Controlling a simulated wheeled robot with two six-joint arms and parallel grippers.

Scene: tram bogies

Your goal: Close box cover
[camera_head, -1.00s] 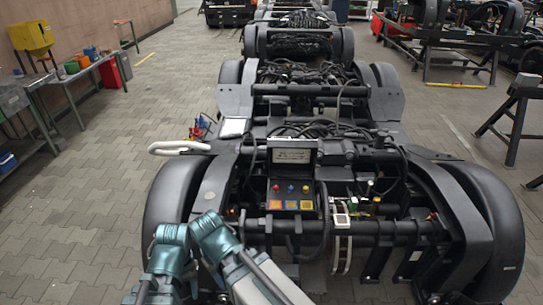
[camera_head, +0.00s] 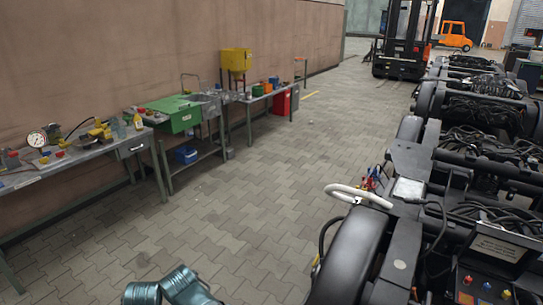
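The box (camera_head: 484,292) is at the bottom right corner, on the dark bogie, with coloured buttons on its face. Its cover (camera_head: 497,250) stands raised behind the buttons, so the box is open. The box is cut off by the picture's lower edge. Teal links of my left arm show at the bottom left, well to the left of the box. Neither of my grippers is in view.
The bogie (camera_head: 400,262) runs along the right side, with a white curved handle (camera_head: 358,195) jutting out left. Workbenches with a green case (camera_head: 178,115) line the left wall. Paved floor (camera_head: 240,215) between is clear. A forklift (camera_head: 402,50) stands at the back.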

